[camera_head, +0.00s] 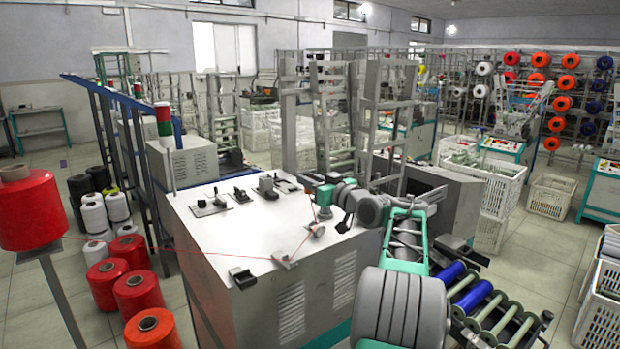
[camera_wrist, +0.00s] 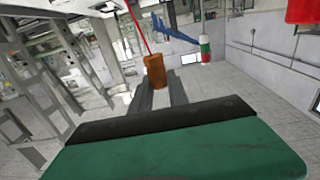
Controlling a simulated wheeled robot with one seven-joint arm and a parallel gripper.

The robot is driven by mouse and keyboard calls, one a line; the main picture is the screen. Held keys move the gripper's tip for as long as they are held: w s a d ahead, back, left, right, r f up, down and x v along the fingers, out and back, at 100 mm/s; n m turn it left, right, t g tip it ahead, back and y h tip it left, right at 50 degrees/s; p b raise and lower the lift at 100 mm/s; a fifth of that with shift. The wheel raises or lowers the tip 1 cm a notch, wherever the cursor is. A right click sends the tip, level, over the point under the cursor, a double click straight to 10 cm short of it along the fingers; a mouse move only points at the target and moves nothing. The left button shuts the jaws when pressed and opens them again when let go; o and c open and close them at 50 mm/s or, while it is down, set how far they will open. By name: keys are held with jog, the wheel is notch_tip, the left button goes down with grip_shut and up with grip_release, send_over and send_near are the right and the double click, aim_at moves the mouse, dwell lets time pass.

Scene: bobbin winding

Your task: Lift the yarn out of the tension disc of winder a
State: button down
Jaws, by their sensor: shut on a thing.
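The white winder cabinet (camera_head: 215,240) stands in the middle of the head view with small metal fittings on its top. A round disc fitting (camera_head: 317,231) is near its right side. A thin red yarn (camera_head: 160,249) runs from a large red cone (camera_head: 38,212) at the left to a guide plate (camera_head: 285,260), past the disc, then up towards my gripper. I cannot tell whether the yarn is seated in the disc.
A red-and-green signal lamp (camera_head: 163,120) stands at the cabinet's back left corner. Red cones (camera_head: 139,293) stand on the floor at the left. A roller conveyor (camera_head: 490,305) and crates (camera_head: 552,197) are at the right. There is free air above the cabinet's front left.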

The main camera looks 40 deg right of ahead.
jog(key=shift+s+d+f, duration=0.2)
jog(key=shift+s+f, duration=0.1)
jog(key=shift+f, duration=0.1)
jog(key=shift+h, duration=0.3)
jog(key=f+b, duration=0.1)
jog(key=f, duration=0.1)
jog(key=d+f, duration=0.1)
jog(key=s+f+b, duration=0.1)
jog(key=f, duration=0.1)
jog(key=shift+d+f+b, duration=0.2)
jog(key=shift+f+b, duration=0.1)
jog(key=shift+b, duration=0.05)
jog(key=shift+f, duration=0.2)
jog(key=shift+r, duration=0.1)
jog(key=shift+s+a+b, duration=0.1)
jog(key=shift+s+b, duration=0.05)
jog(key=shift+b, duration=0.35)
jog(key=shift+f+b, duration=2)
jog(key=shift+f, duration=0.1)
jog(key=shift+r, duration=0.1)
